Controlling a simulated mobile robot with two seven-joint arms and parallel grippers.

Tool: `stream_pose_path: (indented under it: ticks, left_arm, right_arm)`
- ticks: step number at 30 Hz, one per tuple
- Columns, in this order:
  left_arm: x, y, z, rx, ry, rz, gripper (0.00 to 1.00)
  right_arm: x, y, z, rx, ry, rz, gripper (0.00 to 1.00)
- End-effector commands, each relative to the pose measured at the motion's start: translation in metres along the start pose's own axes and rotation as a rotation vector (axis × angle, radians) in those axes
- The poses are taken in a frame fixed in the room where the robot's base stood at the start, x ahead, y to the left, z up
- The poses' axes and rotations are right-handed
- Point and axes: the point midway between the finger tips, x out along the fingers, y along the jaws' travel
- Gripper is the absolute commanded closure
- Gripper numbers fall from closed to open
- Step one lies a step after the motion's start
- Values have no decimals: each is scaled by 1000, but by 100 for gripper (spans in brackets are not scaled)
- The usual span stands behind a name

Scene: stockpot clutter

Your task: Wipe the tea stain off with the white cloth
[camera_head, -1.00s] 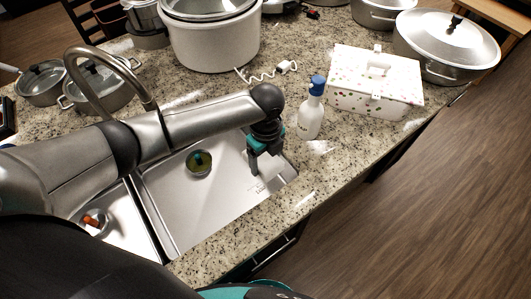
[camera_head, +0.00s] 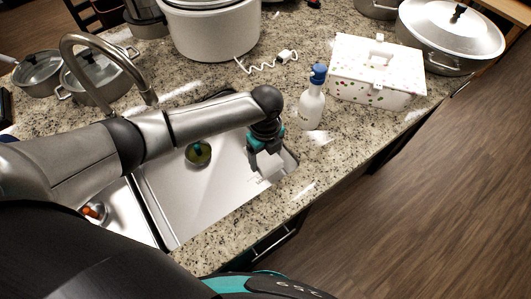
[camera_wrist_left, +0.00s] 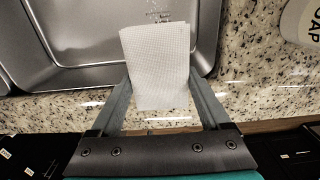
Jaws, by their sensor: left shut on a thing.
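My left gripper (camera_head: 266,170) is over the right end of the steel sink, near the counter edge. In the left wrist view, its two fingers (camera_wrist_left: 160,95) are shut on the white cloth (camera_wrist_left: 156,60), which hangs flat between and beyond them. The cloth lies over the sink rim and speckled counter in that view; whether it touches them I cannot tell. In the head view, the cloth is mostly lost against the bright sink. I can make out no clear tea stain in either view. My right gripper is not in view.
A white soap bottle (camera_head: 312,104) with a blue pump stands right of the gripper. Behind it is a spotted white box (camera_head: 372,82). The steel sink (camera_head: 190,205) has a faucet (camera_head: 100,50) arching over its left. Pots and a coiled cable crowd the back of the counter.

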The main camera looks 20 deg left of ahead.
Motion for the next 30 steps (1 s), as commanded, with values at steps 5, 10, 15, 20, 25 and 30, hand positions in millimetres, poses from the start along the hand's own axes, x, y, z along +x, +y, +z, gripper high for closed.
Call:
stream_pose_path:
  ticks: [5, 10, 15, 20, 25, 30]
  left_arm:
    - [26, 0, 0, 0, 0, -1, 64]
    - [46, 0, 0, -1, 0, 0, 64]
    - [67, 0, 0, -1, 0, -1, 64]
    - [86, 0, 0, 0, 0, 0, 64]
    - [106, 0, 0, 0, 0, -1, 64]
    - [127, 0, 0, -1, 0, 0, 64]
  right_arm:
    - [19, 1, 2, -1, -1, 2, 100]
    - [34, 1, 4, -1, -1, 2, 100]
    - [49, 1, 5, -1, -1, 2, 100]
    - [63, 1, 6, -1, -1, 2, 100]
    - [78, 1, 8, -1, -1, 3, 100]
    - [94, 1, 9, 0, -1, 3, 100]
